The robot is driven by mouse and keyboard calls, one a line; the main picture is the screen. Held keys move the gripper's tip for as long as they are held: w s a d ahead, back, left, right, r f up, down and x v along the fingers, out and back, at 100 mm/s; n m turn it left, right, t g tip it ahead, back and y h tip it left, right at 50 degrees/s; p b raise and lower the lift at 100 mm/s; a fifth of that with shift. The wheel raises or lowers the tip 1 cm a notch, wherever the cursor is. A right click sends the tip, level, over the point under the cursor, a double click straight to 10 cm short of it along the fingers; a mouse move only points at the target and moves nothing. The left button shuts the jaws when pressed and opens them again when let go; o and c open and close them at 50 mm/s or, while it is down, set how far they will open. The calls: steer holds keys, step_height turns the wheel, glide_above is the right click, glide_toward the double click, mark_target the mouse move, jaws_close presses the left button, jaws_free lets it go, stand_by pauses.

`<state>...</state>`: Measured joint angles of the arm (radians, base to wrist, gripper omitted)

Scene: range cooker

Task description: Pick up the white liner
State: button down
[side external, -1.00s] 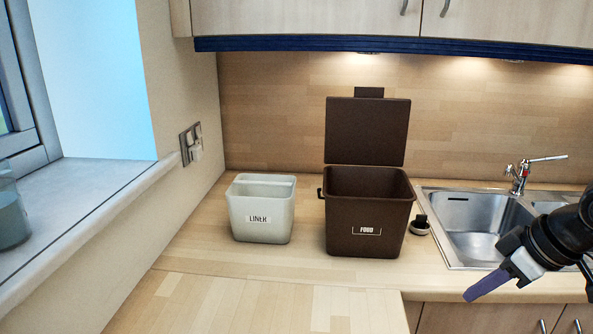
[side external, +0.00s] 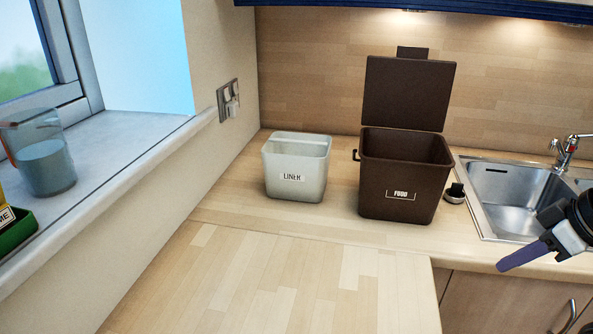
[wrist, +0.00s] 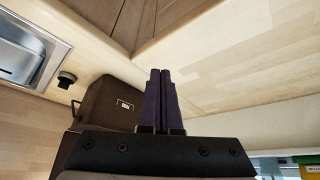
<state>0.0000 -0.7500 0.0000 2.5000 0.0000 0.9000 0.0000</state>
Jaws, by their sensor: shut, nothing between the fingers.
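The white liner (side external: 296,168) is an open-topped, pale, tapered bin labelled LINER. It stands upright on the wooden counter, left of the brown food bin (side external: 400,190). My gripper (side external: 500,268) is at the right of the side view, in front of the sink, well apart from the liner. In the wrist view my gripper (wrist: 161,72) shows two purple fingers shut together with nothing between them. The brown bin (wrist: 108,105) also shows there, behind the fingers to the left. I cannot make out the liner in the wrist view.
The brown bin's lid (side external: 408,92) stands open. A small dark-topped object (side external: 455,194) sits between that bin and the sink (side external: 515,200). A glass jar (side external: 43,155) and a green tray (side external: 18,235) are on the windowsill. The front left counter (side external: 270,280) is clear.

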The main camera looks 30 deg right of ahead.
steer(key=c, duration=1.5)
jaws_free()
steer(key=shift+c, duration=0.2)
steer(key=o, duration=0.6)
steer(key=shift+c, duration=0.2)
